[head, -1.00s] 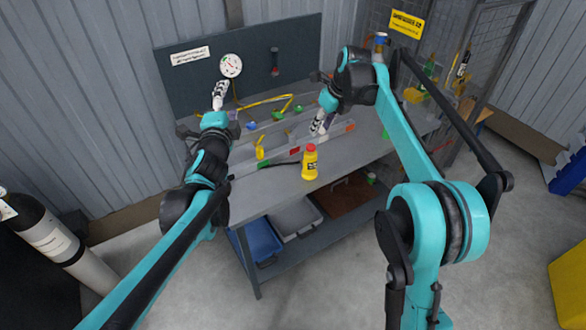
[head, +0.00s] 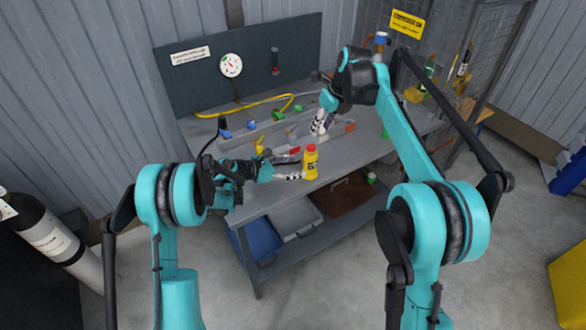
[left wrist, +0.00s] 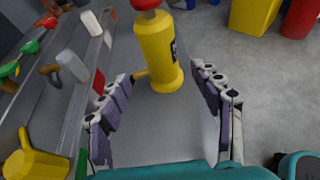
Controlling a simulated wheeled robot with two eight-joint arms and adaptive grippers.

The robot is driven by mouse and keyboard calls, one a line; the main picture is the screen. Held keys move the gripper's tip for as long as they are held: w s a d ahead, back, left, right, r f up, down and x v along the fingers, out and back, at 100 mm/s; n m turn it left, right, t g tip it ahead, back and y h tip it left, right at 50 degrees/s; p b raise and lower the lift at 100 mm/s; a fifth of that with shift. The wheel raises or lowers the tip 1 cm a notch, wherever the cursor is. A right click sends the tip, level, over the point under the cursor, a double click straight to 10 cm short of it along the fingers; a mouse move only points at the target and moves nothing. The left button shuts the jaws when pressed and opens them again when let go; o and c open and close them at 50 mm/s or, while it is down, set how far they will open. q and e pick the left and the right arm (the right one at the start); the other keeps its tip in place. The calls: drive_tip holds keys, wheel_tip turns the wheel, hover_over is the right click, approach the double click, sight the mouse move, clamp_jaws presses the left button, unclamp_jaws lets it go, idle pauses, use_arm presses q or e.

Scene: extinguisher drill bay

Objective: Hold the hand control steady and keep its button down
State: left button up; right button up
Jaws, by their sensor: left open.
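A yellow upright body with a red top, which I take to be the hand control (head: 310,163), stands on the grey bench (head: 262,203) near its front edge. The left wrist view shows this yellow body (left wrist: 158,50) with a dark label and a short yellow stub at its side. The red top is cut by the upper edge there. My left gripper (head: 292,176) is open, low beside it, with its fingers spread either side and the yellow body ahead between the tips. My right gripper (head: 320,122) is farther back over the bench; its fingers are too small to read.
Several coloured fittings and a yellow hose (head: 262,104) lie behind on the bench. A yellow jug-like piece (left wrist: 38,158) is at lower left in the left wrist view. A gauge (head: 231,65) is on the back panel. Bins (head: 296,218) stand on the lower shelf.

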sight(311, 167)
use_arm(q)
drive_tip(key=shift+d+f, duration=0.2)
drive_tip(key=shift+f, duration=0.25)
drive_tip(key=x, duration=0.7)
drive_tip(key=shift+d+f, duration=0.1)
drive_tip(key=shift+d, duration=0.05)
clamp_jaws()
use_arm(e)
drive_tip(key=shift+c, duration=0.2)
drive_tip(key=c, duration=0.5)
drive_tip(key=shift+s+a+f+n, duration=0.15)
drive_tip(key=shift+a+f+n, duration=0.1)
drive_tip(key=shift+n, duration=0.15)
clamp_jaws()
drive_tip(key=s+a+r+n+t+h, duration=0.2)
drive_tip(key=a+n+h, duration=0.7)
drive_tip(key=n, duration=0.7)
drive_tip(key=shift+s+a+r+t+h, duration=0.35)
drive_tip(key=shift+a+r+t+h, duration=0.05)
drive_tip(key=shift+r+h, duration=0.2)
